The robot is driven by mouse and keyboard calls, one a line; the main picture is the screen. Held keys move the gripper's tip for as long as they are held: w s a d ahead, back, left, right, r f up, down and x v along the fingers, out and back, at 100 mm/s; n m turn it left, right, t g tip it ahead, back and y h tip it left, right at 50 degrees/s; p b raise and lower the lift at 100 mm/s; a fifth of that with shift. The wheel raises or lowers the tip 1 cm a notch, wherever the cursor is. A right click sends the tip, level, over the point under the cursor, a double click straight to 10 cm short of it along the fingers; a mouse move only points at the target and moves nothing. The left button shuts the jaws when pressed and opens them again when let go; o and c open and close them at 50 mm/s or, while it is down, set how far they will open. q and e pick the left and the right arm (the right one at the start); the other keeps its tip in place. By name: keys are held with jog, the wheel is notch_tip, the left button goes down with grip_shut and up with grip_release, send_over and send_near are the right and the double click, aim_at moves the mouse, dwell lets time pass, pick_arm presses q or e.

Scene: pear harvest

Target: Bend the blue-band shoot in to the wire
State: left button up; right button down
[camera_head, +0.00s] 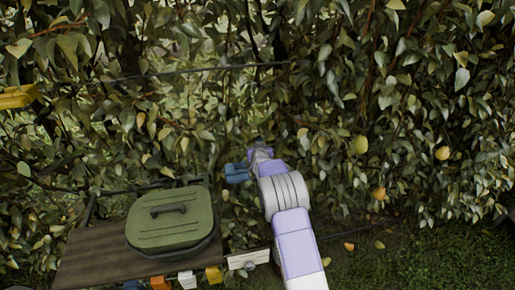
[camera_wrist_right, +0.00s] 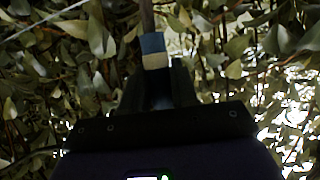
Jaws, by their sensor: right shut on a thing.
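The blue-band shoot (camera_wrist_right: 147,16) is a brown stem that runs down from the top edge of the right wrist view. Its blue band (camera_wrist_right: 152,43) has a pale tan patch just below it. My right gripper (camera_wrist_right: 158,85) is shut on the shoot just below the band, with dark fingers in shadow. In the head view my right gripper (camera_head: 259,147) reaches into the foliage, and leaves hide its tips. A thin dark wire (camera_head: 180,74) crosses the upper head view. A pale line, perhaps a wire (camera_wrist_right: 45,20), shows in the wrist view. My left gripper is out of view.
A green lidded box (camera_head: 170,234) sits on a dark wooden board (camera_head: 85,262) at lower left. Coloured tags (camera_head: 187,279) line its front edge. A blue object (camera_head: 236,173) is beside my right wrist.

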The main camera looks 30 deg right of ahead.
jog(key=c, duration=1.3)
grip_release()
jog(key=shift+w+r, duration=0.1)
jog(key=shift+r, duration=0.15)
jog(key=o, duration=0.4)
jog(key=shift+w+d+f, duration=0.1)
jog(key=shift+w+f, duration=0.15)
jog(key=shift+c, duration=0.2)
jog(key=shift+s, duration=0.1)
jog(key=shift+s+r, duration=0.1)
jog(key=v, duration=0.7)
jog(key=shift+s, duration=0.15)
